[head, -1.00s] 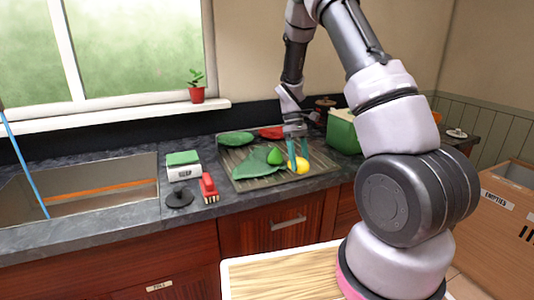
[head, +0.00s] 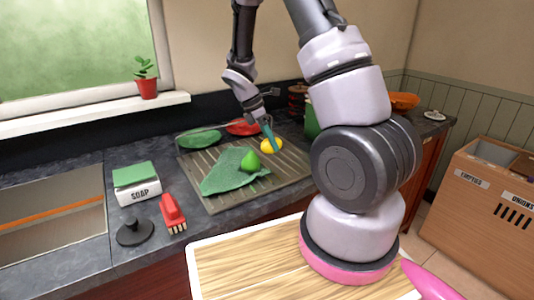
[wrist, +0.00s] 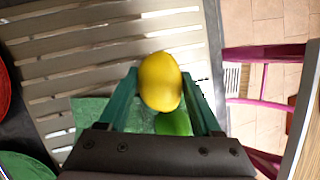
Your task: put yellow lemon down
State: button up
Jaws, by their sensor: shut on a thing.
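The yellow lemon (head: 271,146) is between the green fingers of my gripper (head: 269,137), over the right part of the drying rack (head: 216,205). In the wrist view the lemon (wrist: 160,82) sits between both fingertips (wrist: 163,90), which are shut on it. I cannot tell whether the lemon touches the rack slats. A green lime-like fruit (head: 250,161) lies on a green cloth (head: 222,174) just left of the lemon. The fruit also shows partly below the lemon in the wrist view (wrist: 173,124).
A green plate (head: 198,137) and a red plate (head: 243,128) stand at the back of the rack. A soap box (head: 138,190), red brush (head: 173,213) and black sink plug (head: 135,232) are left of it. Bare slats lie around the lemon.

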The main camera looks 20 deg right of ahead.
jog(key=shift+f, duration=2.1)
jog(key=o, duration=1.4)
jog(key=shift+f, duration=0.15)
jog(key=shift+o, duration=0.2)
jog(key=v, duration=1.2)
notch_tip(320, 180, up, 15)
jog(key=m+t+y, duration=0.3)
jog(key=m+y, duration=0.1)
jog(key=m, duration=0.6)
send_over(271, 152)
jog(key=s+a, duration=0.2)
jog(key=a, duration=0.1)
jog(key=s+a+r+m+t+y, duration=0.1)
jog(key=s+r+m+t+y, duration=0.1)
jog(key=s+r+m+t, duration=0.4)
jog(key=s+r+m, duration=0.3)
jog(key=s+m, duration=0.2)
jog(key=s, duration=0.1)
jog(key=shift+s+a+r, duration=0.15)
jog(key=shift+s+a, duration=0.15)
